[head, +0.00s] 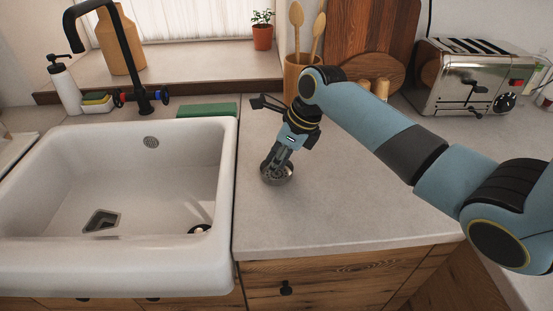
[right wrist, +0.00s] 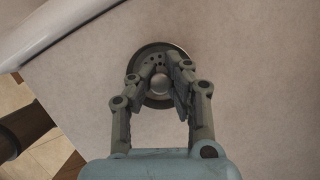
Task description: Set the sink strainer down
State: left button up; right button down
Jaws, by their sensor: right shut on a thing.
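The sink strainer (head: 283,176) is a small round dark metal dish at the counter just right of the sink. It also shows in the right wrist view (right wrist: 146,52), round with small holes and a pale centre. My right gripper (head: 272,168) reaches down to it, its fingers shut on the strainer's middle part; the fingers hide part of it in the right wrist view. The strainer is at or very near the countertop (head: 340,205); I cannot tell whether it touches. My left gripper is not in view.
The white sink (head: 228,200) lies to the left, with a black tap (head: 130,60) behind. A green sponge (head: 207,110) lies at its back edge. A utensil holder (head: 294,78), cutting boards (head: 365,40) and a toaster (head: 470,78) stand behind. The front counter is clear.

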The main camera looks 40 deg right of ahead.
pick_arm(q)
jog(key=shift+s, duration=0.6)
pick_arm(e)
jog(key=shift+f, duration=0.1)
jog(key=c, duration=1.3)
grip_release()
jog(key=shift+s+d+r, duration=0.1)
jog(key=shift+r, duration=0.35)
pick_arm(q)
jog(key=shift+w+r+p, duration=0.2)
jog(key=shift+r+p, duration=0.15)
pick_arm(e)
jog(key=v, duration=1.1)
jog(key=shift+r, duration=0.2)
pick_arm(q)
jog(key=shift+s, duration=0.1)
pick_arm(e)
jog(key=shift+s, duration=0.1)
